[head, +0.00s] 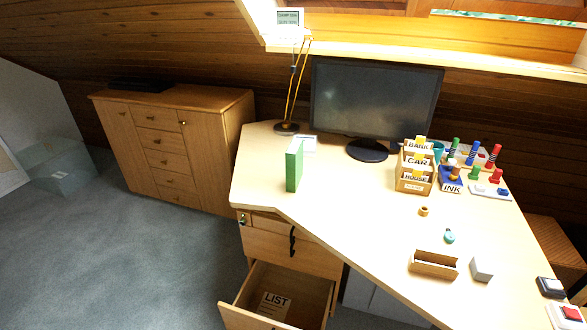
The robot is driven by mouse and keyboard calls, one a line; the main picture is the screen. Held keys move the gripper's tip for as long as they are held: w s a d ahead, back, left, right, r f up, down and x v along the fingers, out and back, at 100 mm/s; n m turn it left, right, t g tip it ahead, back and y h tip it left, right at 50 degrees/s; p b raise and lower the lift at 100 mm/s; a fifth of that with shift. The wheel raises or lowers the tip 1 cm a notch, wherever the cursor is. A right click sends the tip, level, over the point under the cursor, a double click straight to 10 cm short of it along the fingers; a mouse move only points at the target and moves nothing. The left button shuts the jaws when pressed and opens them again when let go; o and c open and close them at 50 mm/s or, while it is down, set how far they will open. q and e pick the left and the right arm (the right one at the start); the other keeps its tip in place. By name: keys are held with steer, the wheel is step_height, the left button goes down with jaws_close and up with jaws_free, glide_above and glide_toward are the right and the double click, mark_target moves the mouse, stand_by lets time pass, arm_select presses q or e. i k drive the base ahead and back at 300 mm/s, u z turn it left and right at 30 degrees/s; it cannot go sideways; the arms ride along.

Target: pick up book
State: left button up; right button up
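A green book (294,166) stands upright on the left part of the wooden desk (340,190), near the desk's left edge. Its cover faces me and its pale top and page edge show. Nothing touches it from the front. Neither of my grippers is in the head view.
A card organizer (415,168) and an ink box (451,181) are to the right. Below, an open drawer (238,314) holds a list paper (273,305). Clear desktop lies right of the book.

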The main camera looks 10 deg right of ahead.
mark_target(294, 155)
steer(key=u, duration=0.3)
steer(key=i, duration=0.4)
steer(key=z, duration=0.95)
